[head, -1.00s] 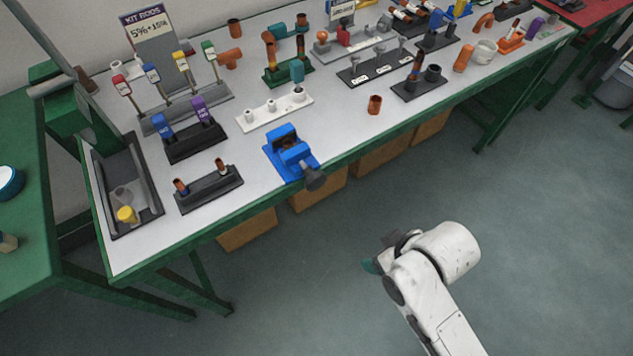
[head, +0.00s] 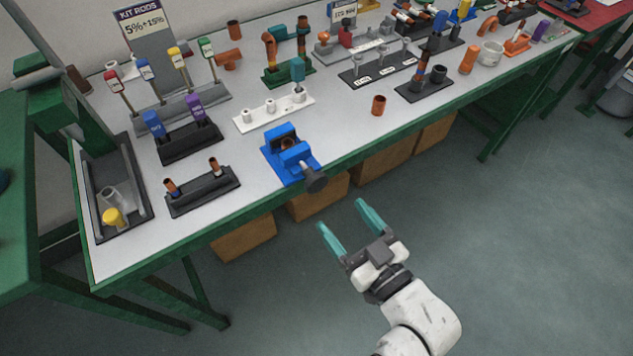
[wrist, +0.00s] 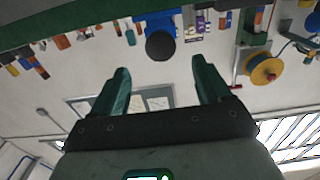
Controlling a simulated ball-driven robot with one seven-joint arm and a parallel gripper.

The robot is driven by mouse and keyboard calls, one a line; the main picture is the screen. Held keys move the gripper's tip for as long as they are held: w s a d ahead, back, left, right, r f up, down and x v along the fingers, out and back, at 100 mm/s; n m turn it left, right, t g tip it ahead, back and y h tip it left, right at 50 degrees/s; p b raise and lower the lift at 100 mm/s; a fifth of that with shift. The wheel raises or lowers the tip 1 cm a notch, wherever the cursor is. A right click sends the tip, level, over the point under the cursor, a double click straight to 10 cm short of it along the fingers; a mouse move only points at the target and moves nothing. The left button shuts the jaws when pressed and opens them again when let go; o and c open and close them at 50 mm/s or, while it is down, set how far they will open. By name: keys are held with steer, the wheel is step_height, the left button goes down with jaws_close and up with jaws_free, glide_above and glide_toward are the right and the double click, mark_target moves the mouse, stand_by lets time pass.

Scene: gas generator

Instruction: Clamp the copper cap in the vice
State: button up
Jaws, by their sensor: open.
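The blue vice (head: 290,155) stands at the front edge of the bench, its dark round handle (head: 316,181) jutting over the edge. A small brownish piece (head: 287,143) shows between its jaws; I cannot tell if it is the copper cap or whether it is clamped. A short, open copper-coloured piece (head: 379,105) stands alone on the bench to the right of the vice. My gripper (head: 344,222) is open and empty, in front of the bench and below right of the vice. The wrist view shows the vice (wrist: 157,25) beyond the spread teal fingers (wrist: 162,80).
A black rack (head: 203,190) with two copper-topped pieces is left of the vice. A white rack (head: 274,112) stands behind it, a black stand (head: 425,85) to the right. A dark tray (head: 121,195) is at the left end. Bare bench lies right of the vice.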

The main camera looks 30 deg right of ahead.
mark_target(319, 186)
steer(key=w+p, duration=0.1)
steer(key=w, duration=0.9)
steer(key=c, duration=1)
